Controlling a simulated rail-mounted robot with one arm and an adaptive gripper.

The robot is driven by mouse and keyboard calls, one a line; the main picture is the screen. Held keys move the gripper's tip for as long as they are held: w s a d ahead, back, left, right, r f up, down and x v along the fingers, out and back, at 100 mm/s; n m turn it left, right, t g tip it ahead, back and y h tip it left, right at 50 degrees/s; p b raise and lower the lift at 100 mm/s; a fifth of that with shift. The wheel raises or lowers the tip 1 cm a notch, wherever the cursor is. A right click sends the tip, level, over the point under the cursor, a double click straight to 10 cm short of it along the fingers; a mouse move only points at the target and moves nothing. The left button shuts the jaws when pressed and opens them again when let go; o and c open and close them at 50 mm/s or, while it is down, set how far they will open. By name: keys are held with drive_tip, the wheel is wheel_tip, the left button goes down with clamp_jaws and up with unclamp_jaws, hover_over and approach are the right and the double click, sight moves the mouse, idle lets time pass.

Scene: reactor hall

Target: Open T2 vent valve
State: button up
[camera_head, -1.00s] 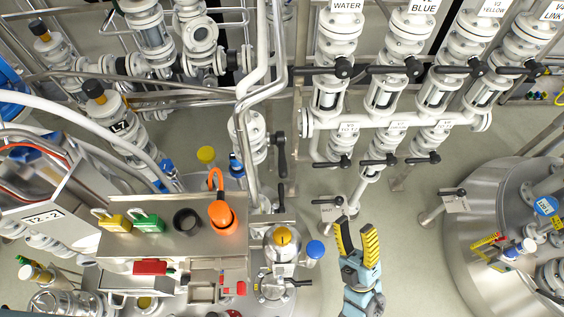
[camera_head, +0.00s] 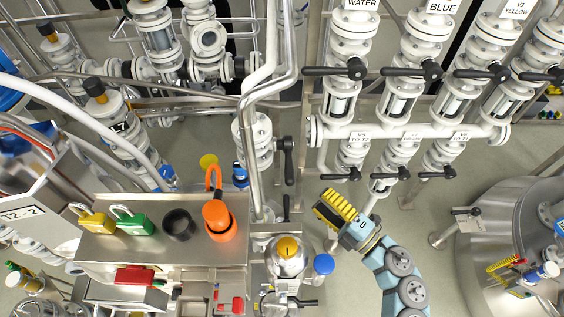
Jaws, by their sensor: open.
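My gripper (camera_head: 321,202), with yellow and black fingers on a blue wrist, is open with nothing visible between its fingers. It points up and left, below the row of small valves. No readable label marks the T2 vent valve, so I cannot tell which valve it is. A black-handled valve (camera_head: 286,160) on a white flanged pipe is up and left of my gripper, apart from it. A steel vessel top with a yellow cap (camera_head: 288,247) is to the lower left. A sign reading T2-2 (camera_head: 22,214) is at the far left.
A steel panel (camera_head: 105,248) carries yellow and green padlocks, a black cup and an orange item (camera_head: 218,219). A blue cap (camera_head: 324,264) is below my gripper. Valves labelled WATER, BLUE and YELLOW (camera_head: 494,72) are above. A large steel tank (camera_head: 500,215) is at right, with open floor before it.

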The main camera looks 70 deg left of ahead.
drive_tip(key=p+x, duration=0.2)
drive_tip(key=x, duration=1.2)
drive_tip(key=shift+a, duration=0.2)
drive_tip(key=shift+s, duration=0.1)
clamp_jaws()
